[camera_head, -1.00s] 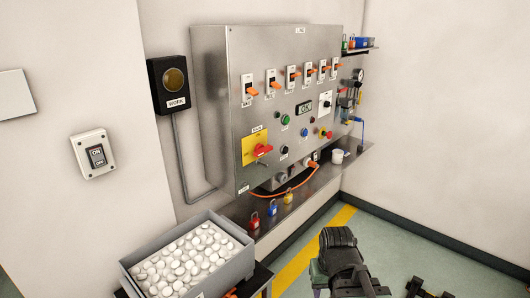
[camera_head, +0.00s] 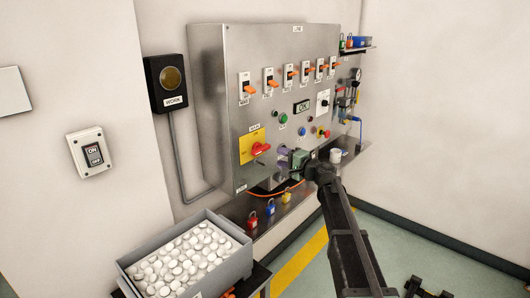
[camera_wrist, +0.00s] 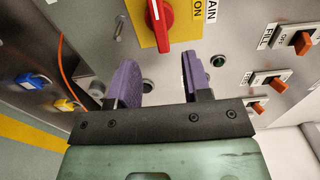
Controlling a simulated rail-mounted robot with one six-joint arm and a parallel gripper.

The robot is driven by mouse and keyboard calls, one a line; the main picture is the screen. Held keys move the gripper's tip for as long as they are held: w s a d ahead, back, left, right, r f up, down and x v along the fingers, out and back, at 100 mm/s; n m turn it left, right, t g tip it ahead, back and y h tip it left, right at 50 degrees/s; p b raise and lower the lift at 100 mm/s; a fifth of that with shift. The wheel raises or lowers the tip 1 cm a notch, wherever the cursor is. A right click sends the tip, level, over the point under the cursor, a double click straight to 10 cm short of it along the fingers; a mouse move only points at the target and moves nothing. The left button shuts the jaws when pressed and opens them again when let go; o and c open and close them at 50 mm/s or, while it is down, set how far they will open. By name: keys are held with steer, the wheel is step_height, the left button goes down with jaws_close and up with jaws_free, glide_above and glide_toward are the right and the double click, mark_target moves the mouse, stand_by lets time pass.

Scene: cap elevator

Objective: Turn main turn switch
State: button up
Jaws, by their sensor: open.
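The main turn switch (camera_head: 260,148) is a red knob on a yellow plate on the steel cabinet's front, low left. In the wrist view the red switch handle (camera_wrist: 160,18) shows at the top, cut off by the edge, beside "MAIN" and "ON" lettering. My gripper (camera_head: 283,156) is in front of the cabinet, just right of the switch in the head view. In the wrist view my gripper (camera_wrist: 158,66) is open, its two purple fingers apart with nothing between them. The red handle lies beyond the fingertips and appears apart from them.
The steel cabinet (camera_head: 215,85) carries a row of orange-levered switches and several buttons. Below it, a shelf (camera_head: 238,209) holds red, blue and yellow padlocks. A grey bin (camera_head: 242,262) of white caps stands at the lower left. Floor at the right is largely clear.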

mark_target(264, 150)
steer(key=x, duration=0.8)
steer(key=shift+w+a, duration=0.15)
steer(key=shift+w, duration=0.05)
jaws_close()
